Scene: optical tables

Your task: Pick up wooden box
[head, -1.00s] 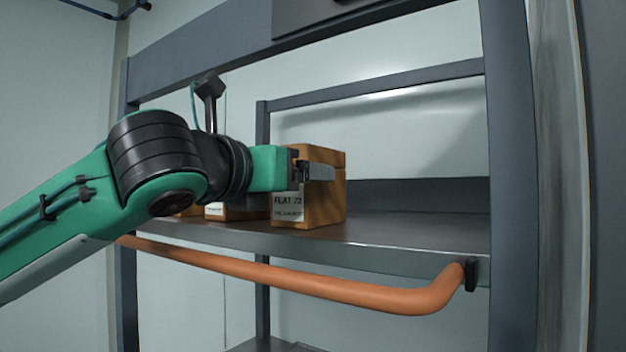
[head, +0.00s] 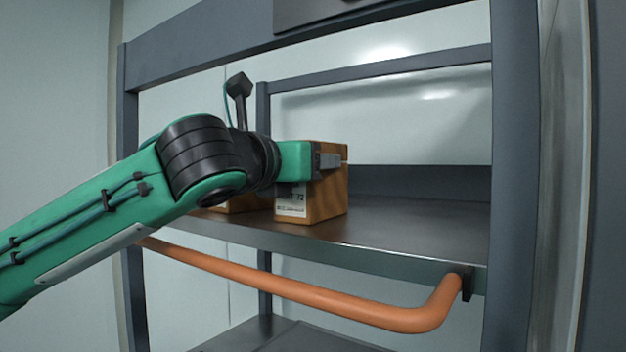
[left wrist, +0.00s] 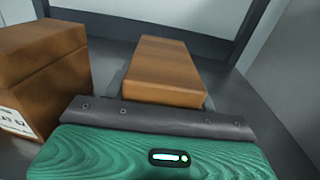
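A wooden box (head: 326,198) with a white label on its front stands upright on the dark metal shelf (head: 420,222). My left gripper (head: 328,161) is at the box, with one grey finger along its right side near the top. In the left wrist view the same box (left wrist: 165,68) lies straight ahead, with the left gripper's fingers (left wrist: 163,95) spread to either side of it. I cannot tell whether they touch the wood. The palm hides part of the box front. My right gripper is in neither view.
Another wooden box (left wrist: 42,70) stands close on the left and shows partly behind my arm in the head view (head: 243,203). An orange rail (head: 310,291) runs along the shelf front. Dark uprights (head: 513,160) frame the rack. The shelf right of the box is clear.

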